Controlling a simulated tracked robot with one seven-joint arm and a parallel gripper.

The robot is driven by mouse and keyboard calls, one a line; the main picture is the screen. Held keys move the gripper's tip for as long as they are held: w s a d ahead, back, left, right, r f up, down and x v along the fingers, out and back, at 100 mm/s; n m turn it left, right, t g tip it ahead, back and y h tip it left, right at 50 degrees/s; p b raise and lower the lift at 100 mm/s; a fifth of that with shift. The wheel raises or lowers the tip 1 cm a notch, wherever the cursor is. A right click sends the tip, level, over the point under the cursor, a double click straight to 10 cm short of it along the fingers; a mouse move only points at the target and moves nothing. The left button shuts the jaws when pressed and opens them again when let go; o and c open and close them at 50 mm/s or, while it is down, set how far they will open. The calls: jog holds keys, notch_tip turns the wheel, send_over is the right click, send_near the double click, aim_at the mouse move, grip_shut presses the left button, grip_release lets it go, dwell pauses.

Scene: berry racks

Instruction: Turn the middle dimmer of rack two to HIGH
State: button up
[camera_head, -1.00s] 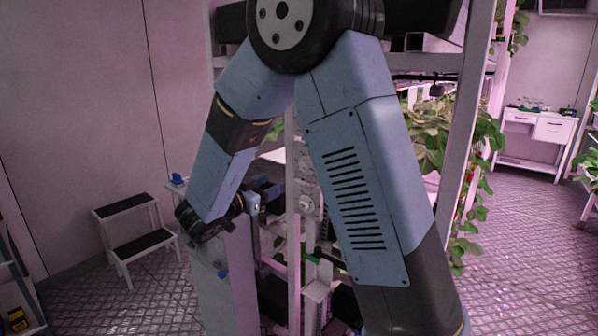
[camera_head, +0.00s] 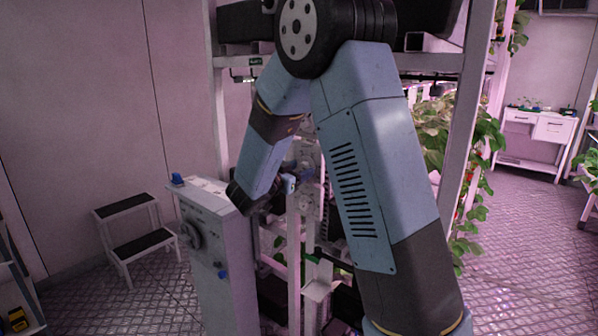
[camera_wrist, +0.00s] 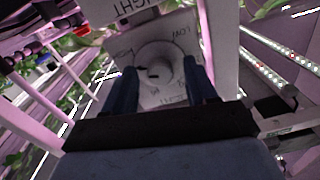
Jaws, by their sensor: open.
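In the wrist view, a round pale dimmer knob (camera_wrist: 160,64) sits on a light panel (camera_wrist: 122,48) with dark markings around it that are hard to read. A sign above the panel shows the letters "IGHT" (camera_wrist: 125,8). My gripper (camera_wrist: 160,82) is open, with one dark blue finger to the left of the knob and one to the right. I cannot tell whether the fingers touch it. The knob's pointer position is not clear.
A step stool (camera_head: 132,235) is farther left. Plants (camera_head: 470,145) hang at right. In the wrist view, light strips (camera_wrist: 275,62) run at right.

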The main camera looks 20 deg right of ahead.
jog(key=shift+w+d, duration=0.1)
jog(key=shift+c, duration=0.2)
jog(key=c, duration=1)
jog(key=shift+m, duration=2.8)
jog(key=o, duration=1)
jog(key=shift+o, duration=0.2)
jog(key=v, duration=1.4)
jog(key=shift+f, duration=0.2)
